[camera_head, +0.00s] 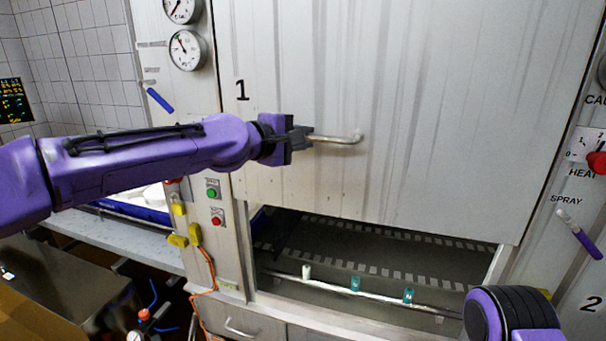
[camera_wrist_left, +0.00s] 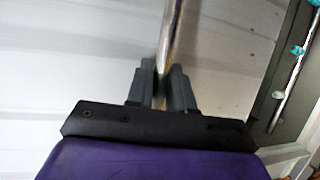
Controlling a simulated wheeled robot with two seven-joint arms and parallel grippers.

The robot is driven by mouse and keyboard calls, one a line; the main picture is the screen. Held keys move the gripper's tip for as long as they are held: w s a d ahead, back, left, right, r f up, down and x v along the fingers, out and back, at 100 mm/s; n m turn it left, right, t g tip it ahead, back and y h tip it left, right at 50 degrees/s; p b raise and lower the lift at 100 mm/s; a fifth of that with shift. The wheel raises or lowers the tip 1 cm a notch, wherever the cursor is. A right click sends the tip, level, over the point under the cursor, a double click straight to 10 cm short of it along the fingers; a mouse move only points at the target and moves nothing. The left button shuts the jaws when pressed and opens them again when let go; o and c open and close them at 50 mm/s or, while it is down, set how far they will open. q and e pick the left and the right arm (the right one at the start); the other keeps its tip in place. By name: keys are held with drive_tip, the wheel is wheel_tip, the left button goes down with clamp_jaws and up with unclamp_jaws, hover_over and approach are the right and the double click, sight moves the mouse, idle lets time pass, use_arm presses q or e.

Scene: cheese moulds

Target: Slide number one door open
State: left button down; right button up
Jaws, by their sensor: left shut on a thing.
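The number one door (camera_head: 400,110) is a large pale metal panel marked "1" at its left. It is partly raised, and a dark opening (camera_head: 370,250) shows below its bottom edge. A horizontal metal bar handle (camera_head: 340,138) sits on the door. My left gripper (camera_head: 303,138) is shut on the handle's left part. In the left wrist view the handle (camera_wrist_left: 170,35) runs between the two dark fingers of the left gripper (camera_wrist_left: 161,85). My right gripper is not visible; a purple and black part of my own body shows at the lower right.
Inside the opening are a ribbed dark surface and a rail (camera_head: 330,287) with small teal clips. Gauges (camera_head: 187,50) and switches (camera_head: 213,192) are on the left post. An orange cable (camera_head: 207,265) hangs below. A drawer handle (camera_head: 240,329) is below.

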sight(317, 105)
use_arm(q)
wheel_tip(317, 105, up, 7)
drive_tip(key=shift+r, duration=0.1)
idle(0.4)
drive_tip(key=c, duration=1.1)
unclamp_jaws()
drive_tip(key=shift+s+a, duration=0.1)
drive_tip(key=b+v, duration=0.4)
drive_tip(key=v, duration=0.6)
